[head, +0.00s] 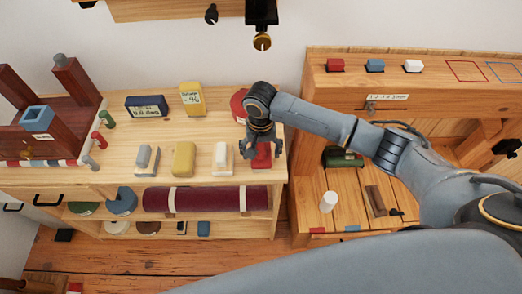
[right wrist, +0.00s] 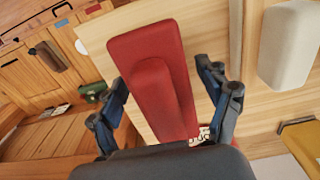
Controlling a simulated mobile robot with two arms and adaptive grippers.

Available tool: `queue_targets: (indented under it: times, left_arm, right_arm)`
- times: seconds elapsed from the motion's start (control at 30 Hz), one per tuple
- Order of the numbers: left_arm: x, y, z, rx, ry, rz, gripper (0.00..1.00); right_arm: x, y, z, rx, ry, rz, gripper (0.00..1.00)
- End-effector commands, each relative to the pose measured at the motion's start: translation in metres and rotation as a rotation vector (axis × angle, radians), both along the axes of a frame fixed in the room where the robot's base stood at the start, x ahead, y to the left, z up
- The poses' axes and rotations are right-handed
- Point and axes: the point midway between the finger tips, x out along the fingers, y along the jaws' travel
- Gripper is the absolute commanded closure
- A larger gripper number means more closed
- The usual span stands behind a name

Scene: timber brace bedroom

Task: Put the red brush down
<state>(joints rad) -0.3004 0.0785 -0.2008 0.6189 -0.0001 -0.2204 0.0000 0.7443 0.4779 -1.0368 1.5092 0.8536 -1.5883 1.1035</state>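The red brush (head: 262,158) lies on the light wooden top of the low shelf unit (head: 120,180), at the right end of a row of brushes. In the right wrist view the brush (right wrist: 155,85) shows its flat red base and raised rounded grip. My right gripper (head: 262,147) is above it with its fingers spread, one on each side. In the right wrist view the fingers (right wrist: 165,100) stand apart, with bare wood visible between the right one and the brush. My left gripper is not in view.
A white brush (head: 222,158), a yellow one (head: 184,160) and a grey one (head: 147,160) lie to the left. A wooden workbench (head: 345,200) with a white cylinder (head: 328,201) is to the right.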

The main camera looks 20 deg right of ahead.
Motion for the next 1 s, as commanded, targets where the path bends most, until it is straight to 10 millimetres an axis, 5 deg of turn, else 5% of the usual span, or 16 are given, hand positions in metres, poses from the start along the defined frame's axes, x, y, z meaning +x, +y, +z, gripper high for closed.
queue_targets:
  times: [0.27, 0.73, 1.0]
  left_arm:
    - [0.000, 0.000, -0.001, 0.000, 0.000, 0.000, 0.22]
    - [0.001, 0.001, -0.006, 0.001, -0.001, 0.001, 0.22]
    - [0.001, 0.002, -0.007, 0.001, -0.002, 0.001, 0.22]
  right_arm:
    - [0.001, 0.000, 0.005, 0.001, -0.001, 0.000, 0.22]
    - [0.001, 0.001, 0.095, 0.002, -0.003, 0.001, 0.22]
    - [0.001, 0.001, 0.121, 0.001, 0.000, 0.000, 0.22]
